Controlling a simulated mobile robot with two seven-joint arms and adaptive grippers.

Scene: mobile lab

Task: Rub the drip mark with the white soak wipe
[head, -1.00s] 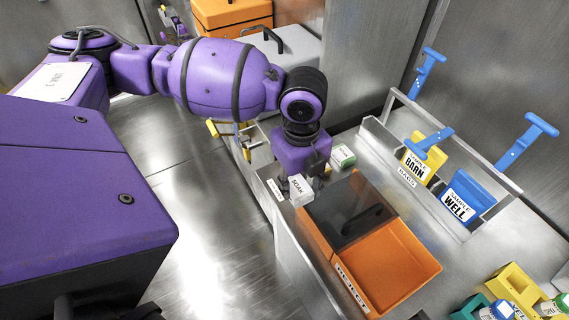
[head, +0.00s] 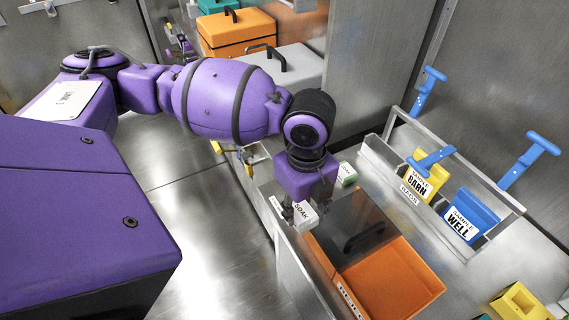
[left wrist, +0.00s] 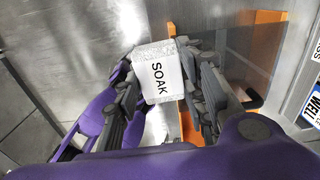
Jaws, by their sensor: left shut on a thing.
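The white soak wipe (head: 306,217), a small block labelled SOAK, is held in my left gripper (head: 303,211). It is at the counter's left edge, beside the orange reject bin. In the left wrist view the wipe (left wrist: 159,78) sits between the fingers of the left gripper (left wrist: 165,80), its label facing the camera. I cannot tell whether the wipe touches the counter. I cannot make out the drip mark in either view; the gripper and wipe may cover it. My right gripper is not in view.
The orange reject bin (head: 408,278) has a dark, handled cover over its far part. A small green-and-white box (head: 347,174) stands behind the gripper. Counter between bin and rack is clear.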

